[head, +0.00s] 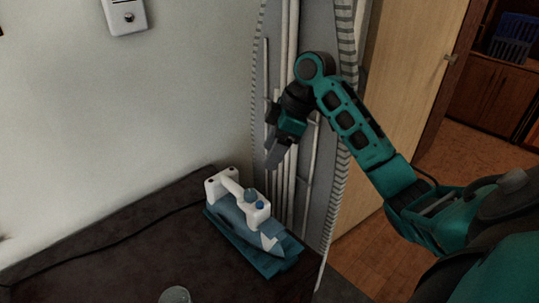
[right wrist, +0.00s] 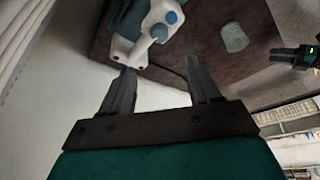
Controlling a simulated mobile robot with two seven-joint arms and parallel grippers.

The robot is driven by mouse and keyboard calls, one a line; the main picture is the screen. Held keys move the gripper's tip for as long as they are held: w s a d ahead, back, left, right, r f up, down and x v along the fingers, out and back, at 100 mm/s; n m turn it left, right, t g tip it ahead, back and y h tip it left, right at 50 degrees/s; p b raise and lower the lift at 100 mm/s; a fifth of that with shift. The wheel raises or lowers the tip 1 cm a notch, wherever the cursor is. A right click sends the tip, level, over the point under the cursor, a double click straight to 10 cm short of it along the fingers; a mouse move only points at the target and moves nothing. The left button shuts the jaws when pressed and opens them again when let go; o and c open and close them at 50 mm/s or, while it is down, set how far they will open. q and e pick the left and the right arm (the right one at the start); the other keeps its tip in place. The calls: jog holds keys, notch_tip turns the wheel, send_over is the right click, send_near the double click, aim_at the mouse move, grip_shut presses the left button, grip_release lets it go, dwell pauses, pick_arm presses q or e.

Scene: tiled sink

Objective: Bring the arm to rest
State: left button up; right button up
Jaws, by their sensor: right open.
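My right arm comes in from the right in the head view. My right gripper (head: 275,155) hangs in the air above and a little to the right of a white and blue iron (head: 232,203). In the right wrist view its two dark fingers (right wrist: 157,88) are apart, with nothing between them. The iron also shows in the right wrist view (right wrist: 155,25), beyond the fingertips. My left gripper is not in the head view; a dark device with a green light at the right edge of the wrist view is unclear.
The iron stands on a teal base (head: 237,248) on a dark table (head: 130,240), with a glass (head: 175,295) at the front edge. A folded ironing board (head: 325,190) stands upright behind my right gripper. A light wooden door (head: 415,70) is at right.

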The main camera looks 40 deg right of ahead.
dwell(0.4)
jog(key=s+a+f+m+h, duration=0.1)
jog(key=s+a+f, duration=0.35)
jog(key=f, duration=0.35)
jog(key=s+a+f+m+h, duration=0.1)
jog(key=s+a+f+m, duration=0.2)
jog(key=s, duration=0.3)
jog(key=s+a+f+m+t+h, duration=0.1)
jog(key=s+a+f+m, duration=0.15)
jog(key=s, duration=0.35)
jog(key=s+a+f+m, duration=0.2)
jog(key=s+a, duration=0.2)
jog(key=s, duration=0.1)
jog(key=w+f+t, duration=0.2)
jog(key=w+a+f+t, duration=0.1)
jog(key=w+f+t, duration=0.1)
jog(key=f, duration=0.1)
jog(key=w+a+f+t+y, duration=0.1)
jog(key=w+f, duration=0.1)
jog(key=f, duration=0.1)
jog(key=shift+w+a+t, duration=0.15)
jog(key=shift+a+t, duration=0.1)
jog(key=shift+t, duration=0.15)
jog(key=shift+w+a+f+n+t, duration=0.25)
jog(key=shift+f+t, duration=0.1)
jog(key=shift+t, duration=0.35)
